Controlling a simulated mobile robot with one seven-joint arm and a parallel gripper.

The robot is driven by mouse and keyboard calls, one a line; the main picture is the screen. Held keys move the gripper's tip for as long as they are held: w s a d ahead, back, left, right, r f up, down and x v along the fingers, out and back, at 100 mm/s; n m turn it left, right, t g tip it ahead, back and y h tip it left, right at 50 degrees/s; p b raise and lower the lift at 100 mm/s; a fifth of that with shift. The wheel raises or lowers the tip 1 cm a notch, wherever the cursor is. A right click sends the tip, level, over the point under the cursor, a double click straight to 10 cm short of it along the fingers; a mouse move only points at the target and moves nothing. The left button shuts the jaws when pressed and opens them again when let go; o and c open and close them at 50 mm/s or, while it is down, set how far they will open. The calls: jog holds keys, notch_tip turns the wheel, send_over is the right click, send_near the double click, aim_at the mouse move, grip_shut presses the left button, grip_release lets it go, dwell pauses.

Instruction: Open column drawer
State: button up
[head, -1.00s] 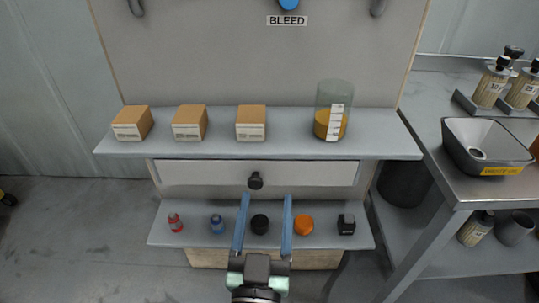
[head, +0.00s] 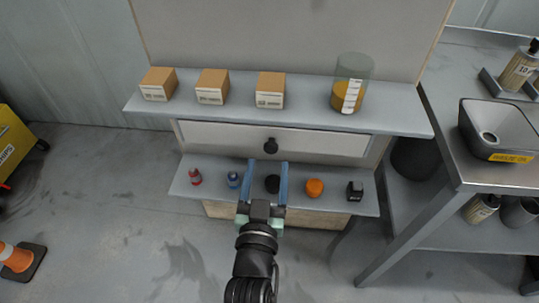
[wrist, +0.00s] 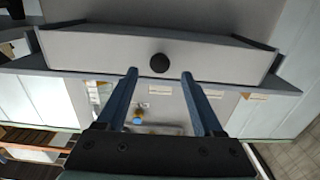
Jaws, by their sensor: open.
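The column drawer (head: 220,139) is a wide pale front under the upper shelf, with a round black knob (head: 270,146) at its middle. It looks shut in the head view. In the wrist view the drawer front (wrist: 95,50) spans the upper part, and the knob (wrist: 159,63) sits just beyond and between the fingertips. My gripper (head: 268,164) is open and empty, its two blue fingers pointing at the drawer just below the knob in the head view. In the wrist view my gripper (wrist: 160,74) has its fingers spread on either side of the knob's line; contact cannot be told.
Three boxes (head: 212,86) and a beaker (head: 351,84) with amber liquid stand on the upper shelf (head: 310,117). The lower shelf (head: 213,176) holds several small items, including an orange one (head: 314,187). A metal bench (head: 450,150) stands at right.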

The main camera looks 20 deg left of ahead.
aim_at(270, 150)
jog(key=shift+x, duration=2.05)
grip_shut()
